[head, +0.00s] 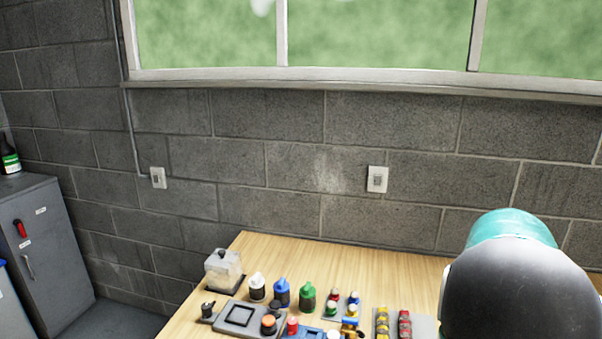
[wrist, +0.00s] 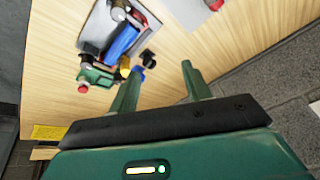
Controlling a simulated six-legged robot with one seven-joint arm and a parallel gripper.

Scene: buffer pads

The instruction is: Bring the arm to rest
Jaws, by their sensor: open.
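My gripper (wrist: 160,88) shows in the wrist view with its two green fingers apart and nothing between them. The wooden table (wrist: 200,35) lies beyond the fingertips, with its edge and a grey block wall to the right. In the head view, a dark and teal rounded part of my own arm fills the lower right and covers that end of the table (head: 395,265). My gripper itself does not show in the head view.
Small bottles (head: 281,292), a clear container (head: 223,269) and a rack of yellow and red pieces (head: 393,322) stand on the table. A grey cabinet (head: 45,250) is at the left. In the wrist view, a green tool-like object (wrist: 97,78) lies near the left finger.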

